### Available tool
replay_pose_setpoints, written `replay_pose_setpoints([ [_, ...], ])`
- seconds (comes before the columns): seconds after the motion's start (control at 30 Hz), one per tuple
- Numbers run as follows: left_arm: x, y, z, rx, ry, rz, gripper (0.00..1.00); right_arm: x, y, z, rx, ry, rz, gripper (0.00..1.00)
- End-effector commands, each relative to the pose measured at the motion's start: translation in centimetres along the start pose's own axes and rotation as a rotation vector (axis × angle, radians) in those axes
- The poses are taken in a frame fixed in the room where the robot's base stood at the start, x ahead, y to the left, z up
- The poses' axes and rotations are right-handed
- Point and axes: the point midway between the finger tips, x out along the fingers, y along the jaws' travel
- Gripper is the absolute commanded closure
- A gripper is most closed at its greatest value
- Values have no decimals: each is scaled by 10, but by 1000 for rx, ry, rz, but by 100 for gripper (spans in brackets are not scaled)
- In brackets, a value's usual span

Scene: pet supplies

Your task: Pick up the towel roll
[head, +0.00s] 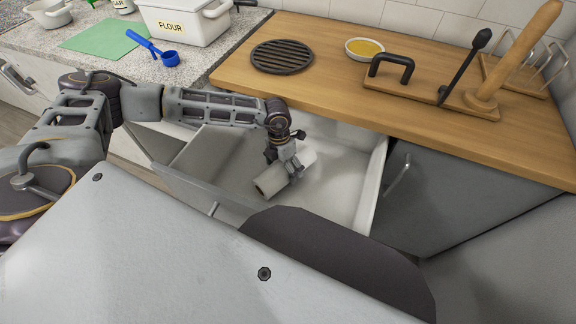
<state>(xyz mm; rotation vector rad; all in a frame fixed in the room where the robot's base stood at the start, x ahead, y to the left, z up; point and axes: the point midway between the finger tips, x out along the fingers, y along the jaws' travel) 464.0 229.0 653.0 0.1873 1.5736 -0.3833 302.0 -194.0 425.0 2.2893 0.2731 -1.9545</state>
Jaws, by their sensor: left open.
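The white towel roll (272,182) lies on its side in the open drawer (340,196) below the wooden counter. My left gripper (287,168) reaches down into the drawer from the left, right at the roll, and covers part of it. Its jaws are open; I cannot tell whether the fingers touch the roll. My right gripper is not in view.
The wooden counter (335,89) overhangs behind the drawer.

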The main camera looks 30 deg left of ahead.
Motion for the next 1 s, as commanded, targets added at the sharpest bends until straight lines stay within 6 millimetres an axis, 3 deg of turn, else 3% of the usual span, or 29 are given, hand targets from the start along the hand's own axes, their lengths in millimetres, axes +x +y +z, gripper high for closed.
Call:
replay_pose_setpoints([
  [0.47, 0, 0, 0, 0, 0, 0, 5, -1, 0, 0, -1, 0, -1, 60],
  [0.87, 0, 0, 0, 0, 0, 0, 56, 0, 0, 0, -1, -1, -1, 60],
  [1.0, 0, 0, 0, 0, 0, 0, 57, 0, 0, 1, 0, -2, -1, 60],
])
